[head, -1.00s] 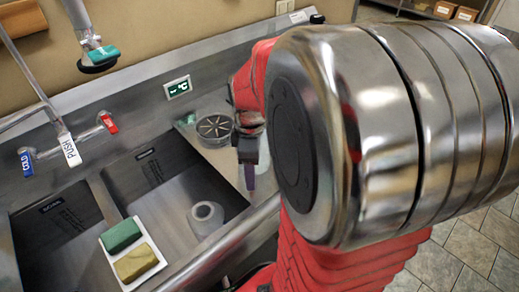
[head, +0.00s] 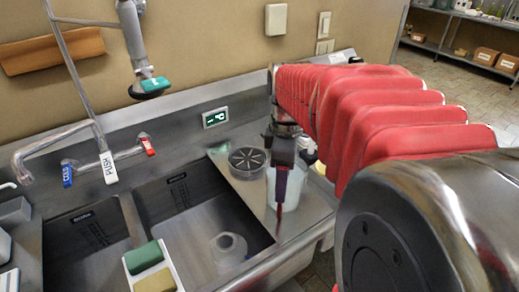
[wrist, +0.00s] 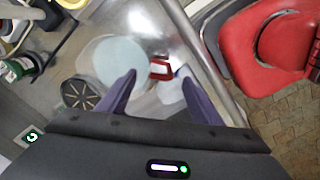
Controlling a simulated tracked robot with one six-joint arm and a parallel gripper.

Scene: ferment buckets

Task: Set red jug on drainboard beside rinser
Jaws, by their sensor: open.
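A pale, translucent jug (head: 296,184) with a red handle stands on the steel drainboard (head: 252,196), just right of the round slotted rinser (head: 247,161). In the wrist view, the jug (wrist: 113,57) shows from above, its red handle (wrist: 159,69) at its right side, and the rinser (wrist: 78,93) is to its left. My gripper (head: 282,195) is over the drainboard in front of the jug and partly hides it. In the wrist view, my gripper (wrist: 160,82) is open, its purple fingers apart with the handle just beyond the tips. No contact with the handle is visible.
Two sink basins (head: 190,205) lie left of the drainboard. A tray with green and yellow sponges (head: 146,257) sits at the front. Another whitish object (wrist: 172,91) lies near the jug. The drainboard's raised edge is on the right.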

